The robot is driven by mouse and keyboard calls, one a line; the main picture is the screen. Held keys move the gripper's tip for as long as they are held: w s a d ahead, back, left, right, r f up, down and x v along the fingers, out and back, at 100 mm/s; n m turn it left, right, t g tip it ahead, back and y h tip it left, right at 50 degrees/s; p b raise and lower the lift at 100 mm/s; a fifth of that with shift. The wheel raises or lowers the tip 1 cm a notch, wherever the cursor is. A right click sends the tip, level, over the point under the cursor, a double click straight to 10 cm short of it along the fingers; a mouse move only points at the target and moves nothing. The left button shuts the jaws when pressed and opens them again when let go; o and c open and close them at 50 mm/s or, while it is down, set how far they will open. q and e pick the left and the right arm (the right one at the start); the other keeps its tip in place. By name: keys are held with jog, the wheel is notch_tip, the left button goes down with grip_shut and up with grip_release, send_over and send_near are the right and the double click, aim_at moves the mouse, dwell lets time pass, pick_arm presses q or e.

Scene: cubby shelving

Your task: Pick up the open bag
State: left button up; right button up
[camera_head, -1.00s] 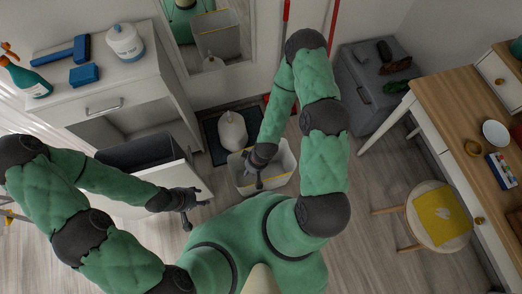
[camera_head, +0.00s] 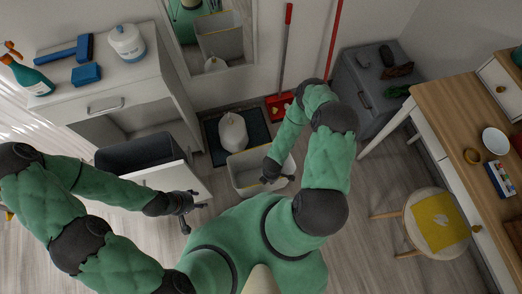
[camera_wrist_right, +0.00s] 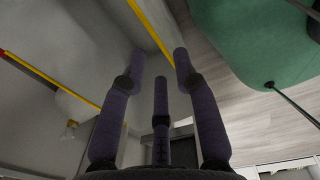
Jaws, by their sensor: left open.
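A pale open bag (camera_head: 246,180) with a thin yellow edge stands on the floor below the mirror, its mouth facing up. In the right wrist view, its pale wall and yellow edge (camera_wrist_right: 153,36) lie just beyond my fingers. My right gripper (camera_head: 279,177) is at the right side of the bag's mouth and hides part of it. In the right wrist view, its fingers (camera_wrist_right: 160,70) are spread apart, with no clear hold on anything. My left gripper (camera_head: 193,205) is open and empty, left of the bag, in front of the tilted-out grey bin.
A white bag-like thing (camera_head: 233,132) sits on a dark mat (camera_head: 257,125) behind the bag. The grey bin (camera_head: 140,153) in the white cabinet is left. A red dustpan (camera_head: 278,106) and a stool (camera_head: 412,222) are to the right. Floor is clear between stool and bag.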

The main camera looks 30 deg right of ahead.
jog(key=b, duration=0.2)
send_over(269, 184)
notch_tip(269, 184, down, 6)
notch_tip(269, 184, down, 5)
jog(key=b, duration=0.3)
jog(key=shift+d+r, duration=0.1)
jog(key=shift+d, duration=0.05)
jog(key=shift+r, duration=0.1)
grip_shut()
